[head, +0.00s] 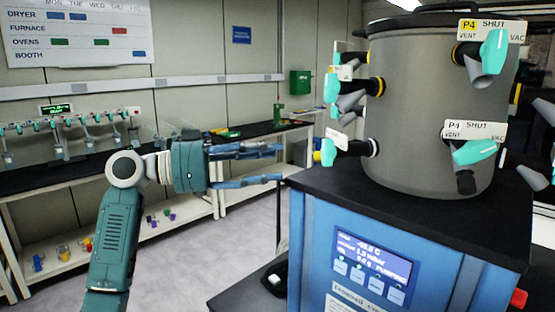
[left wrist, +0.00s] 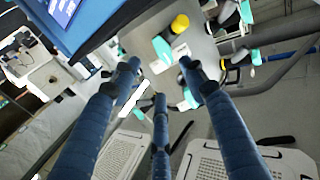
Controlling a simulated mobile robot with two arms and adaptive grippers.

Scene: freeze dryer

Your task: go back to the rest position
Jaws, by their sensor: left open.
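My left gripper (head: 280,163) is open and empty in the head view, reaching in from the left with its blue fingers spread and pointing right. Their tips end just left of the freeze dryer (head: 330,225), a blue cabinet with a black top and a lit screen. A grey steel drum (head: 415,110) with several teal-handled valves stands on that top. In the left wrist view the open fingers (left wrist: 159,76) have nothing between them, and a yellow-ended valve (left wrist: 180,24) shows beyond the tips. My right gripper is not in view.
A long bench (head: 60,180) with a black top runs along the back wall, with a row of teal-valved fittings on it and small coloured items on its lower shelf. A green box (head: 300,83) hangs on the wall. Grey floor (head: 210,255) lies clear between bench and dryer.

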